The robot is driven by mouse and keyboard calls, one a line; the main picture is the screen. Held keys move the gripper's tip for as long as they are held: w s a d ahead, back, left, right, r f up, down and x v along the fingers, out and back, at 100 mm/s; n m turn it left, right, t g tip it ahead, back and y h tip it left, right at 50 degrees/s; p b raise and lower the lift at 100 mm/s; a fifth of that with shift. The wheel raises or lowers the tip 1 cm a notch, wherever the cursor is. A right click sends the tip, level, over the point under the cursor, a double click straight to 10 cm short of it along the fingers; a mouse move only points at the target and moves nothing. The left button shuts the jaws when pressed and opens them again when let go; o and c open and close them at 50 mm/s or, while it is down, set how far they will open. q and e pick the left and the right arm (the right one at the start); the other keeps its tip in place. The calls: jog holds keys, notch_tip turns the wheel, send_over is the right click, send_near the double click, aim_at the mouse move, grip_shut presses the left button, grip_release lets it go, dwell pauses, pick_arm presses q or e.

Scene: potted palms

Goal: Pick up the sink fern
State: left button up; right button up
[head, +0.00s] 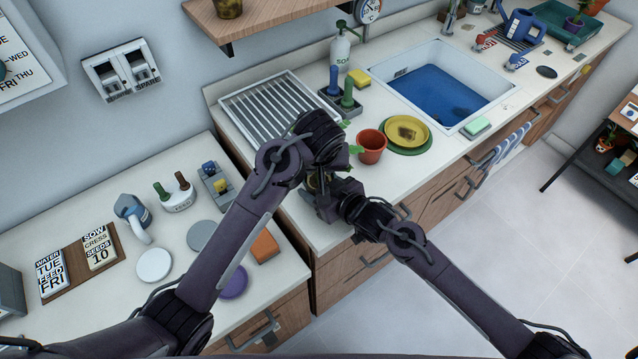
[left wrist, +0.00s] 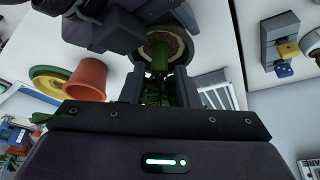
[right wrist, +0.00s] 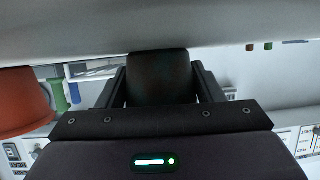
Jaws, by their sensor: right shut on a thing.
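The sink fern is mostly hidden behind my grippers in the head view, where some green leaf (head: 356,150) pokes out. The left wrist view shows its brown soil in a round pot (left wrist: 165,44) and green leaves (left wrist: 155,94) between my left fingers. My right gripper (head: 322,190) is shut on the dark pot (right wrist: 158,76), which sits between its fingers in the right wrist view. My left gripper (left wrist: 160,90) has its fingers apart around the foliage, seemingly not clamped. Whether the pot touches the counter is hidden.
An empty terracotta pot (head: 371,147) stands just right of the grippers, beside a yellow plate (head: 421,131) on a green one. Behind are a draining rack (head: 262,105) and green and blue handled tools (head: 347,96). The sink (head: 440,90) is farther right. An orange block (head: 264,247) lies left.

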pick_arm(q)
jog(key=shift+x, duration=1.35)
jog(key=c, duration=0.6)
grip_shut()
notch_tip(320, 180, up, 12)
jog(key=shift+f, duration=0.1)
pick_arm(e)
jog(key=o, duration=1.1)
jog(key=shift+o, duration=0.2)
